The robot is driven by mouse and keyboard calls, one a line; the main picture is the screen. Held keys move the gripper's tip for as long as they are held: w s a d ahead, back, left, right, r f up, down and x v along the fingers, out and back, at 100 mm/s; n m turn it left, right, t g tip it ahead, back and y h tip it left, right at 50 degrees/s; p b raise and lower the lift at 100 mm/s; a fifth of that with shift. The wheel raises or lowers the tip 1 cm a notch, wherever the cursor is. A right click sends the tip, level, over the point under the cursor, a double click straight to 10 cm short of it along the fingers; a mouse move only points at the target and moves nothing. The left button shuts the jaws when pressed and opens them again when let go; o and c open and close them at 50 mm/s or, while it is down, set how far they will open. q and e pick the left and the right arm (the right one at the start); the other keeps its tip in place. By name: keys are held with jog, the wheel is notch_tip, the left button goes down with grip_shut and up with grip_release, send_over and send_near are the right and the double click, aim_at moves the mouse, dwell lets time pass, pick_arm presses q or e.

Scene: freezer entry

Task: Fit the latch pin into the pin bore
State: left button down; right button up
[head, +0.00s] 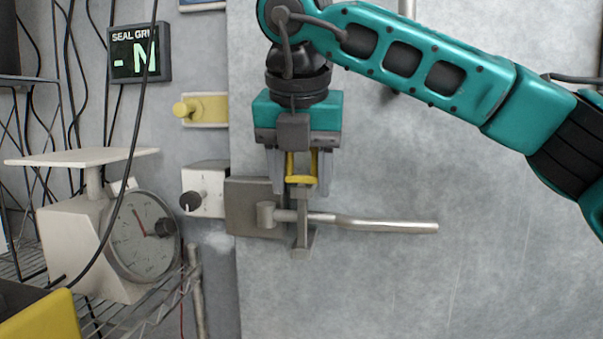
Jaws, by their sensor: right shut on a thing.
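My right gripper (300,186) points down in front of the freezer door, with its fingers on both sides of a yellow piece (301,180). This piece appears to be the latch pin's head, and the gripper is shut on it. A grey upright bracket (304,238) sits directly below, around the door's lever handle (385,225). The pin's lower end and the bore are not clearly visible, so I cannot tell whether the pin is in the bore. My left gripper is not in view.
A grey latch plate (250,192) and a white box with a black knob (205,190) are left of the gripper. A dial scale (105,235) stands on a wire rack further left, with hanging cables nearby. A display (139,52) is above. The door right of the handle is clear.

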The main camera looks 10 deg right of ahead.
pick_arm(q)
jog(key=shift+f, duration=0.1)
pick_arm(e)
jog(key=shift+f, duration=0.15)
jog(key=o, duration=1.3)
jog(key=shift+c, duration=0.2)
pick_arm(q)
jog(key=p, duration=0.1)
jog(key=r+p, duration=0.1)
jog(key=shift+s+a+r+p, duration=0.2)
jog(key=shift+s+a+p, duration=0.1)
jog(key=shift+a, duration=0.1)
pick_arm(e)
jog(key=v, duration=1.3)
jog(key=shift+a, duration=0.1)
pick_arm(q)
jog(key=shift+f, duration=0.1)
pick_arm(e)
jog(key=shift+f, duration=0.1)
